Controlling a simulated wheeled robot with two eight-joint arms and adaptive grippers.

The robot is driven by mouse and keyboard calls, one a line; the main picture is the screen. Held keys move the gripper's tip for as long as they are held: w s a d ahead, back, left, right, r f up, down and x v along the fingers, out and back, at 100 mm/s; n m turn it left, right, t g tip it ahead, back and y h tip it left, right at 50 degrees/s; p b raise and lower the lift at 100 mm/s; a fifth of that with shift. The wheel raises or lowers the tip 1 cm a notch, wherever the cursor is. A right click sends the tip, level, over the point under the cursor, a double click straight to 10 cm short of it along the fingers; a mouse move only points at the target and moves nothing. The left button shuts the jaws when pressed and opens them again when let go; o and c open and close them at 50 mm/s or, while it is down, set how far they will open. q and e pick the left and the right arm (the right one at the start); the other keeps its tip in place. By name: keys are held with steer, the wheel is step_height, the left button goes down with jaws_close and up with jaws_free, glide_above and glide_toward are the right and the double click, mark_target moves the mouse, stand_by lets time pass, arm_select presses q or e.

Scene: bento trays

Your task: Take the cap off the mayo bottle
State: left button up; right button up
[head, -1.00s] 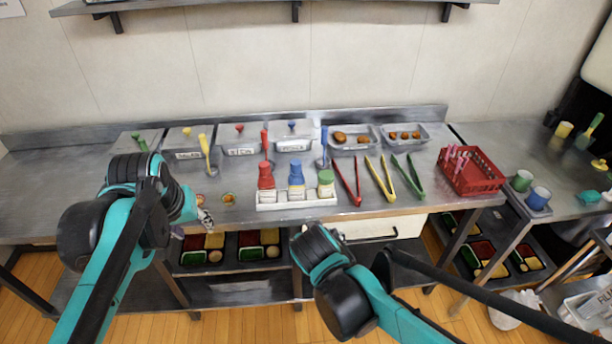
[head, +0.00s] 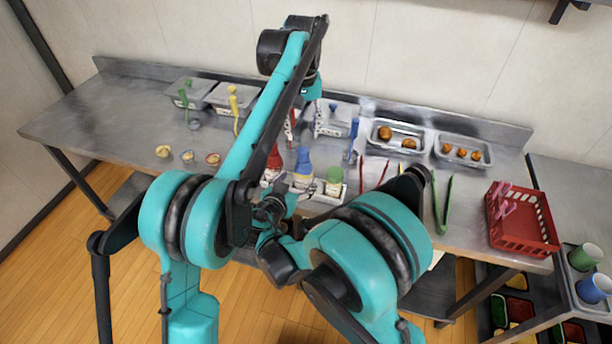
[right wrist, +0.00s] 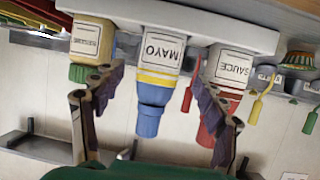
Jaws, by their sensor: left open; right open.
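The mayo bottle (head: 304,170), with its blue cap (head: 303,153), stands upright in the white rack between the red sauce bottle (head: 273,165) and the green-capped bottle (head: 334,181). In the upside-down right wrist view, the mayo bottle (right wrist: 158,60) and its cap (right wrist: 150,118) show between the fingers. My right gripper (head: 303,190) is open in front of the rack; its fingers (right wrist: 158,85) flank the mayo bottle without visible contact. My left gripper (head: 304,122) is open above and behind the bottles, partly hidden by its own arm.
The white rack (right wrist: 210,28) holds the bottles at the counter's front edge. Lidded containers and food trays (head: 463,151) line the back. Tongs lie to the right, partly behind my right arm, then a red basket (head: 522,236).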

mark_target(301, 178)
steer(key=x, duration=0.5)
steer(key=shift+d, duration=0.1)
